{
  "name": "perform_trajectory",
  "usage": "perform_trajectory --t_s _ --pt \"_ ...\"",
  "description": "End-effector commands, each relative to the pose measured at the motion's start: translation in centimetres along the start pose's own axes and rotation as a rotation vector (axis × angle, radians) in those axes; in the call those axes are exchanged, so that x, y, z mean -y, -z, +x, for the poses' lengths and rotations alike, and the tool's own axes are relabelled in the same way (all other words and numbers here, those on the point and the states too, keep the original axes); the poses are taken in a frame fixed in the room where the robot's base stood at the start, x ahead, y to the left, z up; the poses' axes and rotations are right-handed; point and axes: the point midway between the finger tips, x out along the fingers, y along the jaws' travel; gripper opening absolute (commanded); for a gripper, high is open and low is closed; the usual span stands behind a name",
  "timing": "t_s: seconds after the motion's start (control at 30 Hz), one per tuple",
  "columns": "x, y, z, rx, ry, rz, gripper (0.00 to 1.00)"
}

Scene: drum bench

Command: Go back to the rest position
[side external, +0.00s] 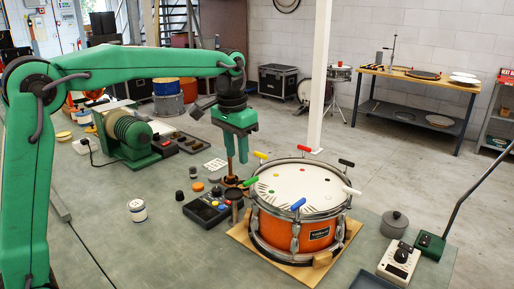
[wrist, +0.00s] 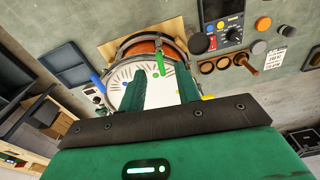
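My gripper (side external: 236,154) is at the left of the orange drum (side external: 291,236) in the side view, above the bench. Its two fingers (wrist: 163,88) stand apart in the wrist view, with nothing visible held between them. The drum's white head (wrist: 125,96) shows behind and between the fingers.
The drum sits on a wooden board (side external: 340,242). A dark control box (side external: 206,209) stands left of it, with a brown upright piece (wrist: 246,63) nearby. A green coil machine (side external: 128,135) is farther left. A grey lidded pot (side external: 394,224) and a meter (side external: 399,261) stand at right.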

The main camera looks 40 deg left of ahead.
Motion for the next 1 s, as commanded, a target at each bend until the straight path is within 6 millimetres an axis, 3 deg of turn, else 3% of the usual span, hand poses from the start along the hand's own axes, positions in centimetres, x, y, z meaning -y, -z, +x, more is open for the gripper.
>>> perform_trajectory --t_s 0.2,0.5,1.0 --pt "0.5 -4.2 -1.9 -0.073 0.002 -0.015 0.33" --pt "0.9 -10.1 -2.8 -0.167 0.007 -0.035 0.33" --pt "1.2 -19.8 -0.8 -0.325 0.016 -0.067 0.33"
